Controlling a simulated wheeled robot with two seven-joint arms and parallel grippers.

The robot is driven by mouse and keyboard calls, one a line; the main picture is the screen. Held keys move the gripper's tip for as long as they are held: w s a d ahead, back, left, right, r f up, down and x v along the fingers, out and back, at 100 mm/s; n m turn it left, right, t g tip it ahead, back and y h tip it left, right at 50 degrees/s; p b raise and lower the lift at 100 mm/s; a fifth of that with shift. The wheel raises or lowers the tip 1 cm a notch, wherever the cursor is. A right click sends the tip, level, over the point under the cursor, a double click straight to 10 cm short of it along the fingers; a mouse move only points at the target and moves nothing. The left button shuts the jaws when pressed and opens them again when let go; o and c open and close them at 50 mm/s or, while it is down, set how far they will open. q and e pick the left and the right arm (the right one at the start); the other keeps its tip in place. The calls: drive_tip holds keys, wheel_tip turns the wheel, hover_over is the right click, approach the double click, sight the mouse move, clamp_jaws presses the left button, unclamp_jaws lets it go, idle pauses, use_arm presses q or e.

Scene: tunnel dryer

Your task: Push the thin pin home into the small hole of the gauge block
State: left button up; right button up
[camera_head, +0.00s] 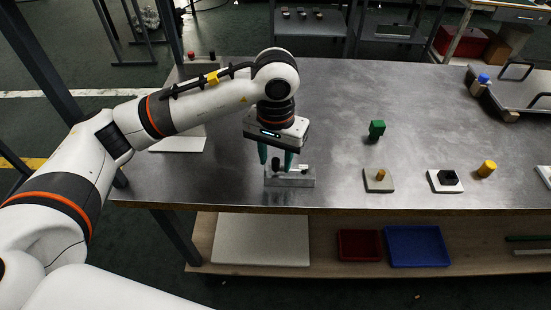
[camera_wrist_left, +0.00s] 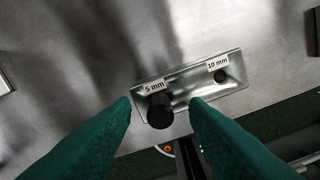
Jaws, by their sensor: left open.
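The gauge block (camera_head: 300,182) is a metal block near the front edge of the table. In the left wrist view the gauge block (camera_wrist_left: 187,90) carries the labels "5 mm" and "10 mm". The thin pin shows as a black round head (camera_wrist_left: 160,112) at the 5 mm end; its shaft and depth are hidden. The 10 mm hole (camera_wrist_left: 220,76) looks dark. My left gripper (camera_head: 276,158) points down over the block. Its green fingers (camera_wrist_left: 160,106) are open, one on either side of the pin head, with gaps visible. My right gripper is not in view.
A white sheet (camera_head: 180,144) lies left. The table's front edge is close to the block.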

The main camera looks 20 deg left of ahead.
sight(276, 160)
use_arm(q)
wheel_tip(276, 160, up, 11)
idle(0.3)
drive_tip(key=shift+f, duration=0.15)
idle(0.3)
